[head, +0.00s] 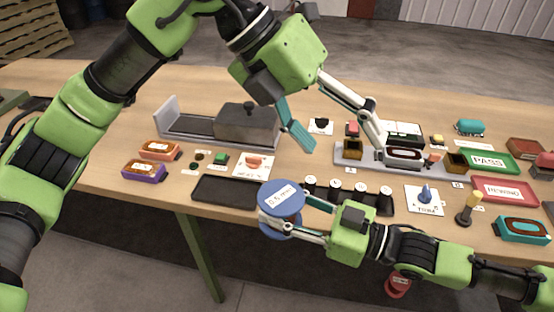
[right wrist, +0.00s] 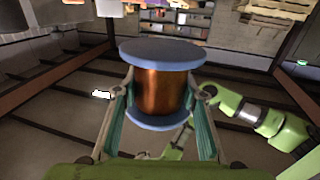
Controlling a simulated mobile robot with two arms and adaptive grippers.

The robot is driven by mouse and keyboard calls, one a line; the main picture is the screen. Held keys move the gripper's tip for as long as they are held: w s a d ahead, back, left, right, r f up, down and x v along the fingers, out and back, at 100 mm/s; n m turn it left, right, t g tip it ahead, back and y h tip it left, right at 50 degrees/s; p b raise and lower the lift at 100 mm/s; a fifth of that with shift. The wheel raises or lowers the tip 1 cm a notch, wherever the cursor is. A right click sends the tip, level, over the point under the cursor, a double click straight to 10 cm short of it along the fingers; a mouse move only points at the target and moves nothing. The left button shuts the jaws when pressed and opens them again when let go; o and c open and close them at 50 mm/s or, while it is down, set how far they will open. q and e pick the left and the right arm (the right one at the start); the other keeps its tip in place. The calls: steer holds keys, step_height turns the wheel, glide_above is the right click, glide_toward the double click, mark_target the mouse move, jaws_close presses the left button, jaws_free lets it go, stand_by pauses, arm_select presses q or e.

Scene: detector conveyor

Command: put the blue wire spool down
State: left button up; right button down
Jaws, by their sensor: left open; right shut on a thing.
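The blue wire spool (head: 281,197) has blue flanges and a "0.5 mm" label on top. In the right wrist view the spool (right wrist: 163,90) shows copper wire between its flanges and stands upright between the fingers. My right gripper (head: 285,215) is shut on the spool and holds it at the table's front edge, beside the black tray. My left gripper (head: 338,125) is open, its fingers spread wide above the table, with the grey fixture below and to the right. Whether the spool touches the table cannot be told.
An empty black tray (head: 222,190) lies left of the spool. A black rack (head: 350,194) with several round white-topped items is to its right. A grey fixture (head: 350,160), PASS tray (head: 490,161) and REWORK tray (head: 507,190) stand farther right. A grey box-like machine (head: 247,122) is behind.

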mark_target(280, 196)
arm_select(q)
steer(key=a+f+y, duration=0.1)
steer(key=a+y, duration=0.1)
steer(key=a+f+n+t+y, duration=0.1)
steer(key=a+f+y, duration=0.1)
steer(key=a, duration=0.1)
steer(key=a+f+t+y, duration=0.1)
steer(key=a+f+y, duration=0.1)
steer(key=a, duration=0.1)
steer(key=shift+w+a+f+n+y, duration=0.25)
steer(key=shift+n+y, duration=0.05)
steer(key=shift+y, duration=0.1)
arm_select(e)
steer(key=shift+r, duration=0.15)
arm_select(q)
steer(key=f, duration=0.4)
steer(key=w+f, duration=0.1)
steer(key=f, duration=0.6)
steer(key=shift+w+d+f, duration=0.25)
steer(key=shift+d+f, duration=0.05)
steer(key=shift+d, duration=0.1)
